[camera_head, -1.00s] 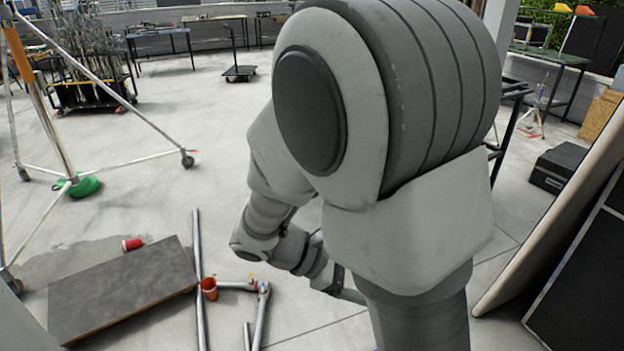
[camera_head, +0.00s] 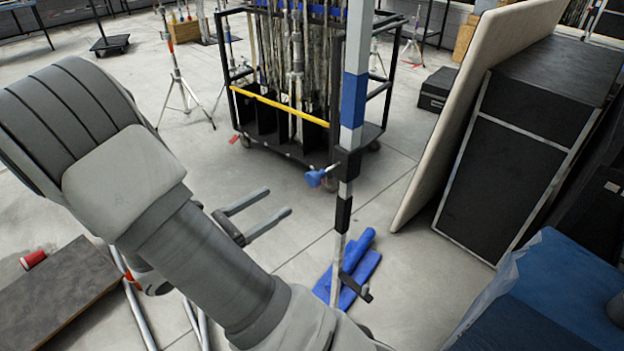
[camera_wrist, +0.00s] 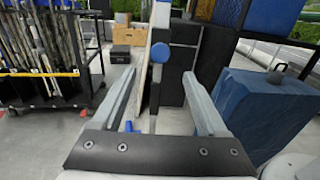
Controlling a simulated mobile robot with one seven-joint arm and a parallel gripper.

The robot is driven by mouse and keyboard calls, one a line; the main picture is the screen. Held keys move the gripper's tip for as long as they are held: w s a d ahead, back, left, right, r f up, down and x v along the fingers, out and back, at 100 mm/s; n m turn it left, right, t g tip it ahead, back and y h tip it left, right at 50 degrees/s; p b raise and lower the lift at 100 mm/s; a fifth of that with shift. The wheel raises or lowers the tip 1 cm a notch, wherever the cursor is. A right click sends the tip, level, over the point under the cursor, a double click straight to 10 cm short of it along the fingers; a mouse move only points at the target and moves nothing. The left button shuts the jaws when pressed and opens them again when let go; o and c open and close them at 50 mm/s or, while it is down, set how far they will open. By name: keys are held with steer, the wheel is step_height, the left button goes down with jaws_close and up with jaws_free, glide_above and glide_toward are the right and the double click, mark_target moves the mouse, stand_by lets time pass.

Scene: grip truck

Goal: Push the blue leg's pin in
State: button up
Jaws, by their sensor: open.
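The blue leg (camera_head: 353,100) is an upright pale pole with a blue band, right of centre in the head view. Its pin has a blue knob (camera_head: 315,178) that sticks out to the left of a black collar (camera_head: 347,163), with a short shaft showing between them. My gripper (camera_head: 279,201) is open and empty, to the left of the knob and apart from it. In the wrist view the blue knob (camera_wrist: 160,52) is ahead, near the middle, just above and between the open fingertips (camera_wrist: 160,73).
A black cart (camera_head: 290,140) of poles stands behind the leg. Blue bags (camera_head: 352,268) lie at its base. A leaning pale board (camera_head: 470,100) and a black case (camera_head: 510,160) stand right. A brown board (camera_head: 55,295) and red cup (camera_head: 33,260) lie left.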

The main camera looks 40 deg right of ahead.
mark_target(310, 181)
steer(key=d, duration=0.8)
steer(key=w+d, duration=0.1)
steer(key=d, duration=0.3)
jaws_close()
stand_by(1.1)
